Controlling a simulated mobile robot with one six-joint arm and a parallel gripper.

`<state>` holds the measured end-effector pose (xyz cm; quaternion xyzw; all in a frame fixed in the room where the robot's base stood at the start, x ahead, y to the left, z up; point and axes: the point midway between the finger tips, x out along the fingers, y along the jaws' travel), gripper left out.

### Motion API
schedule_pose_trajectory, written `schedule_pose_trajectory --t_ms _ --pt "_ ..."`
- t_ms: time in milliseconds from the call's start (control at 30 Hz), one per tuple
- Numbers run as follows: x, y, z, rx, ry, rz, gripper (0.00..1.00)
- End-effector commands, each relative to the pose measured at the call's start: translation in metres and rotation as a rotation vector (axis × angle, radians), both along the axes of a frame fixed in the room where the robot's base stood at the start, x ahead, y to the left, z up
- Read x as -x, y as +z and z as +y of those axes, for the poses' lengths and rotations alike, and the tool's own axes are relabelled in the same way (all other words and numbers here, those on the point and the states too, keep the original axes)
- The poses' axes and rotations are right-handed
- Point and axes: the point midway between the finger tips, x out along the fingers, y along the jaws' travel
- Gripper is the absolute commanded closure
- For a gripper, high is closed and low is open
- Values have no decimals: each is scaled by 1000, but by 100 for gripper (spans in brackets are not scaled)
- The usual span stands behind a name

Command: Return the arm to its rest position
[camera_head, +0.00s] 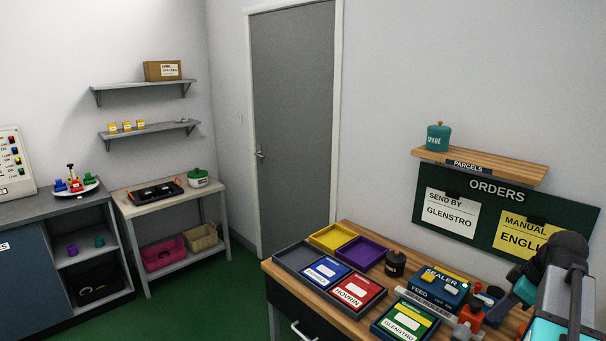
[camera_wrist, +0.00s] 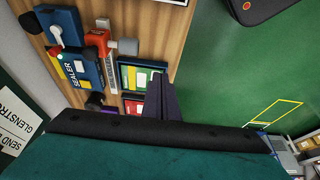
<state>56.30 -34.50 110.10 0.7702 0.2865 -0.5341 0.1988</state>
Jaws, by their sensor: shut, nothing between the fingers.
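My arm shows at the lower right of the head view, raised beside the right end of the wooden bench (camera_head: 352,238). My gripper (camera_wrist: 160,82) shows in the wrist view with its dark fingers together and nothing between them. It points over the bench's edge, with the green floor (camera_wrist: 225,75) to the right. From this view I cannot tell its exact height.
The orders board (camera_head: 497,190) and parcels shelf (camera_head: 480,165) are on the wall behind. Open floor lies left of the bench.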

Motion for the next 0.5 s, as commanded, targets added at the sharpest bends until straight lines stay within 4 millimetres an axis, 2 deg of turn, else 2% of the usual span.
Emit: schedule_pose_trajectory --t_ms 233,500 --pt "-11 -14 19 -9 36 10 100" --pt "-23 -49 48 -38 85 46 100"
